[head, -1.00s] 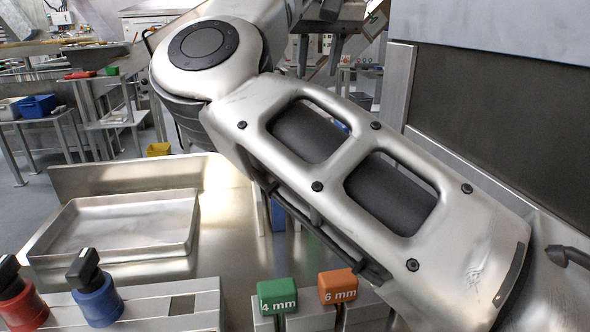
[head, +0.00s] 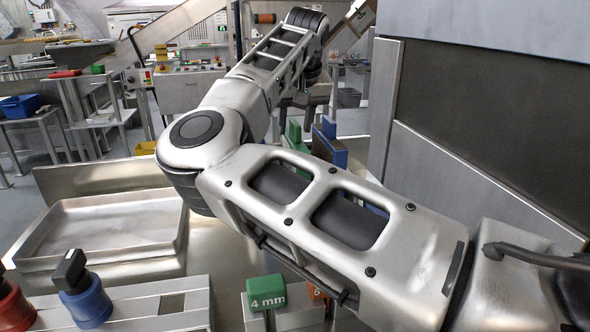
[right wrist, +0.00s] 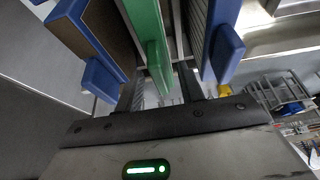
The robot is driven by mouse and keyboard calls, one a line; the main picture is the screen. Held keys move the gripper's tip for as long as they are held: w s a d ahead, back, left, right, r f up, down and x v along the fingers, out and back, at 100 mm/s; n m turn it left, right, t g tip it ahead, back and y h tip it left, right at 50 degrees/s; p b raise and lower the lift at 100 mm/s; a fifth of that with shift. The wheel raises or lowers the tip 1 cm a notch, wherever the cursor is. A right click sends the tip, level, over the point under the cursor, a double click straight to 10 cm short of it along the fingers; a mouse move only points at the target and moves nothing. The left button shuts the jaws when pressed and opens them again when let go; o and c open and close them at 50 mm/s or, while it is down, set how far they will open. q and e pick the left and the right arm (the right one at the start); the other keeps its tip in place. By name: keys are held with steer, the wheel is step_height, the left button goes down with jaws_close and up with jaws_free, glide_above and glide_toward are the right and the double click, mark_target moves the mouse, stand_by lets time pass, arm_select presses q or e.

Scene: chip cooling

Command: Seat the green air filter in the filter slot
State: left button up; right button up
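The green air filter (right wrist: 146,38) stands between two blue-edged panels in the right wrist view, and its green end tab lies between my right gripper's fingers (right wrist: 163,75). The fingers look open, with a gap showing beside the tab. In the head view the green filter (head: 294,134) shows only in part behind my right arm, beside a blue panel (head: 328,147). My right gripper is above them there, small and partly hidden. I cannot make out the filter slot. My left gripper is not in view.
A blue-edged panel stands on each side of the green one, left (right wrist: 84,40) and right (right wrist: 222,45). An empty metal tray (head: 100,238) is at the left. A green 4 mm block (head: 266,292) and red and blue knobs are in front. A grey machine wall (head: 490,110) rises at the right.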

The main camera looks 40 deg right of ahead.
steer(key=shift+w+d+f, duration=0.1)
steer(key=shift+f, duration=0.25)
jaws_close()
steer(key=shift+r, duration=0.1)
